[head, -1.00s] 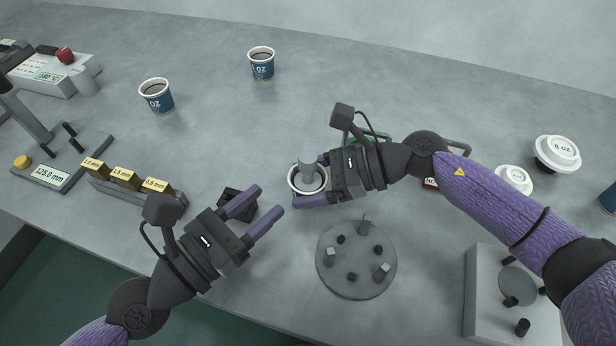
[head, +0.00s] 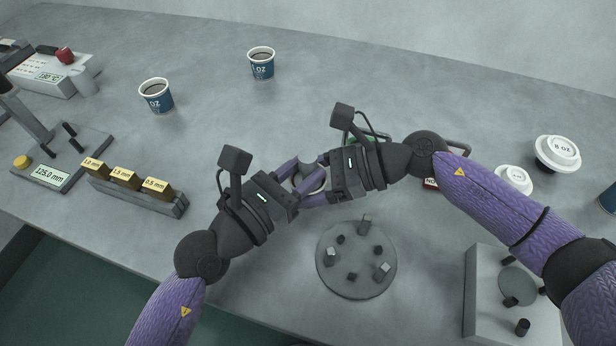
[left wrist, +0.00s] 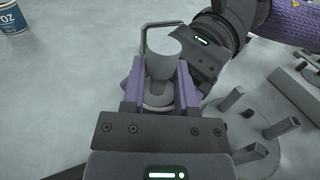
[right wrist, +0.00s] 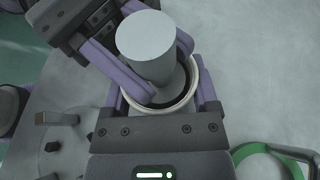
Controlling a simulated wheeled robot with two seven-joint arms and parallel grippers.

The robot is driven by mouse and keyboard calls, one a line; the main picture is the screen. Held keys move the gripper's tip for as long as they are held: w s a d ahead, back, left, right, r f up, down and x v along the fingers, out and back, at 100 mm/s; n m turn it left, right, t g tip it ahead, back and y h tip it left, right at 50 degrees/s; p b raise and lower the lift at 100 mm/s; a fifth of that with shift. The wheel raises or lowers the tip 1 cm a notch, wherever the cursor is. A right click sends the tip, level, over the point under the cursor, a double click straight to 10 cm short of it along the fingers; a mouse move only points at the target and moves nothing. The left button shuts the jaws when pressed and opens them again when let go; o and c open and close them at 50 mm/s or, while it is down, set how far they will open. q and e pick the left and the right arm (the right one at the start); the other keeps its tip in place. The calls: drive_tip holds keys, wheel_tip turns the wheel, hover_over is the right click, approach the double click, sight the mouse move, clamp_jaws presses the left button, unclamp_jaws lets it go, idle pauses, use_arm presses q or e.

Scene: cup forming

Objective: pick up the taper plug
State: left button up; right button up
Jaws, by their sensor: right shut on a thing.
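The taper plug (head: 308,162) is a plain grey cylinder standing up out of a white-rimmed cup (head: 313,184). In the right wrist view the plug (right wrist: 148,42) rises from the cup's dark inside, and the pale rim (right wrist: 188,97) shows around it. My right gripper (head: 314,179) is shut on the cup from the right. My left gripper (head: 306,173) reaches in from the left, its fingers open on either side of the plug. In the left wrist view the plug (left wrist: 163,62) stands between those fingers. Whether they touch it I cannot tell.
A round grey disc (head: 340,280) with several small posts lies just below the grippers. Two filled blue cups (head: 156,95) (head: 261,64) stand at the back. A rack of gold blocks (head: 126,178) is at left, white lids (head: 557,153) at right.

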use_arm(q)
clamp_jaws()
wheel_tip(320, 180, up, 10)
drive_tip(key=shift+r, duration=0.1)
use_arm(e)
drive_tip(key=o, duration=1.1)
drive_tip(key=shift+c, duration=0.2)
